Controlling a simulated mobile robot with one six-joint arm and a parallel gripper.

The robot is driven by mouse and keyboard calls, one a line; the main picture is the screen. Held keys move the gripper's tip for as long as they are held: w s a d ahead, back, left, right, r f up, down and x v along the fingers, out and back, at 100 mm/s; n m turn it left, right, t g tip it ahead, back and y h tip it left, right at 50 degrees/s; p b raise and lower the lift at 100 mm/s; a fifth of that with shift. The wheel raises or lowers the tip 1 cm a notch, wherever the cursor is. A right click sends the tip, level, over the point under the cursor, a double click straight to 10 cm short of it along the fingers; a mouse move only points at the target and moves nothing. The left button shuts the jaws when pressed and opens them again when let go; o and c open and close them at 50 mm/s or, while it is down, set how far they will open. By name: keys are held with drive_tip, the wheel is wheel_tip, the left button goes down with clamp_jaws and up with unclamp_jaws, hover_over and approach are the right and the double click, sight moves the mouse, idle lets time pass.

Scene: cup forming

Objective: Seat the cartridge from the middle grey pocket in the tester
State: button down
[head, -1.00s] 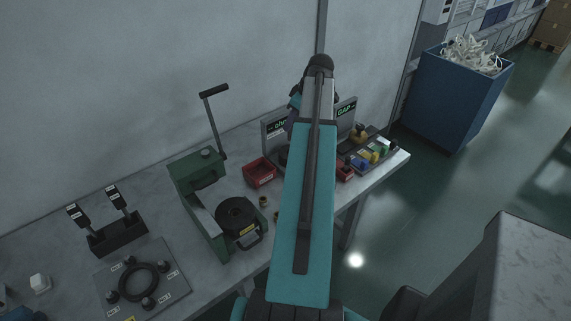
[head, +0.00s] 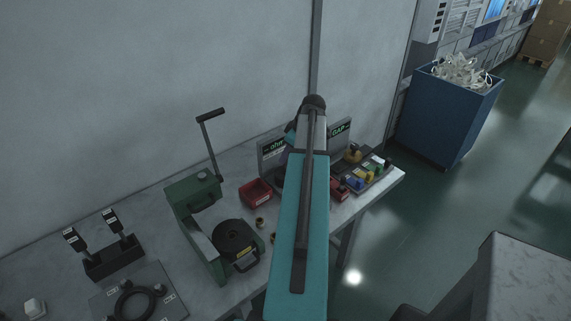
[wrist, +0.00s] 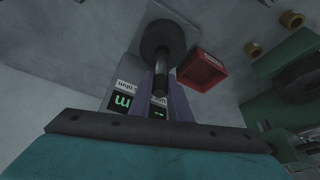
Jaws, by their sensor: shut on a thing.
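My gripper (wrist: 159,92) has purple fingers and is shut on a dark stem, taken as the cartridge (wrist: 160,72). A wide dark round part (wrist: 155,38) shows around the far end of the stem; I cannot tell whether it belongs to the cartridge or the tester. The ohm tester (head: 271,150) has an upright panel, and its lit display (wrist: 122,101) is beside the fingers in the wrist view. A second tester, marked GAP (head: 340,132), stands to its right. In the head view my arm hides the fingers and the held part.
A grey rack (head: 376,178) with several coloured, dark-topped pieces stands at the right table end.

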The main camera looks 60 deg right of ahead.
drive_tip(key=shift+f, duration=0.5)
drive_tip(key=shift+f, duration=0.1)
drive_tip(key=shift+f+p, duration=0.7)
drive_tip(key=shift+f, duration=1.1)
drive_tip(key=shift+f, duration=0.1)
drive_tip(key=c, duration=1.6)
unclamp_jaws()
drive_tip(key=shift+c, duration=0.2)
drive_tip(key=b+v, duration=0.3)
drive_tip(key=v, duration=0.9)
